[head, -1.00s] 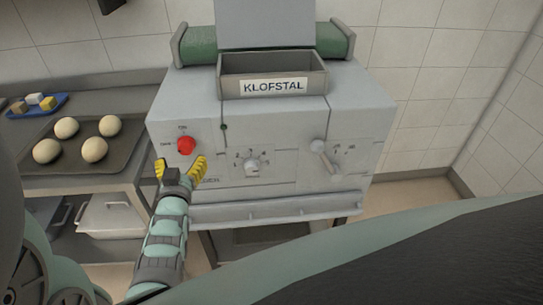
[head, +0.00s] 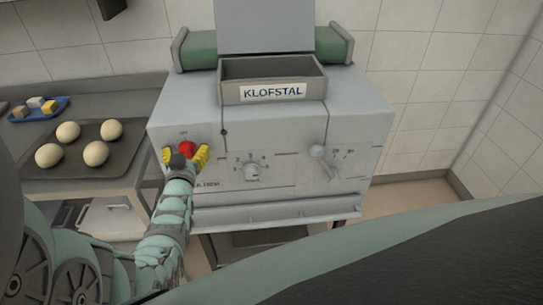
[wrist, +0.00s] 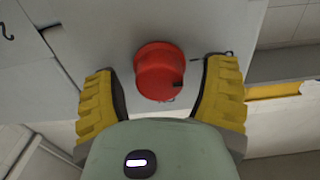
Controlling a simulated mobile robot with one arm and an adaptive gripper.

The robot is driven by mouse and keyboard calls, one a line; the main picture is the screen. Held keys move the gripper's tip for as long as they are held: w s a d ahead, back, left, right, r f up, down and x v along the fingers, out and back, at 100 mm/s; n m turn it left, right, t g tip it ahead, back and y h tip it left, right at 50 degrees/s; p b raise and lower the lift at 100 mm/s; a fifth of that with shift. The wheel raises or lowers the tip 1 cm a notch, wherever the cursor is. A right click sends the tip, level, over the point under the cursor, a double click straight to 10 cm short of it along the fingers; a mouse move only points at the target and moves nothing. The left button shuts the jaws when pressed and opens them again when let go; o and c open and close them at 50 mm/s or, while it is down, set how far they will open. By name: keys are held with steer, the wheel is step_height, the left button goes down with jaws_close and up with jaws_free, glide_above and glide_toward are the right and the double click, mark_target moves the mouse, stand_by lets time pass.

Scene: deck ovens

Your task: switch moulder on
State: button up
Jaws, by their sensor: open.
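The moulder (head: 270,160) is a grey machine labelled KLOFSTAL, with a green roller on top. Its red knob (head: 187,148) is on the left of the front panel. In the wrist view the red knob (wrist: 158,70) sits between the yellow fingers, with a gap on each side. My gripper (head: 186,156) is open around the knob, and the fingers do not appear to touch it. It also shows in the wrist view (wrist: 160,95). The gripper partly covers the panel markings near the knob.
A numbered dial (head: 251,171) and a lever with a round knob (head: 318,151) are further right on the panel. A tray (head: 118,165) with several dough balls lies on the left counter, near a blue tray (head: 55,113) with small blocks.

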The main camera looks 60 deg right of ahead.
steer(key=shift+c, duration=0.4)
steer(key=c, duration=1.1)
steer(key=shift+f+b, duration=0.1)
steer(key=shift+b, duration=0.2)
steer(key=m+b, duration=0.3)
steer(key=shift+s+f+m+b, duration=0.1)
steer(key=shift+f+m+b, duration=0.1)
steer(key=shift+m+b, duration=0.1)
steer(key=shift+c, duration=0.2)
steer(key=m+b, duration=0.4)
steer(key=m, duration=0.1)
steer(key=shift+s+d+m, duration=0.1)
steer(key=shift+m, duration=0.2)
steer(key=m+b, duration=0.3)
steer(key=m, duration=0.1)
steer(key=shift+m, duration=0.3)
steer(key=shift+m+b, duration=0.8)
steer(key=shift+m, duration=1.2)
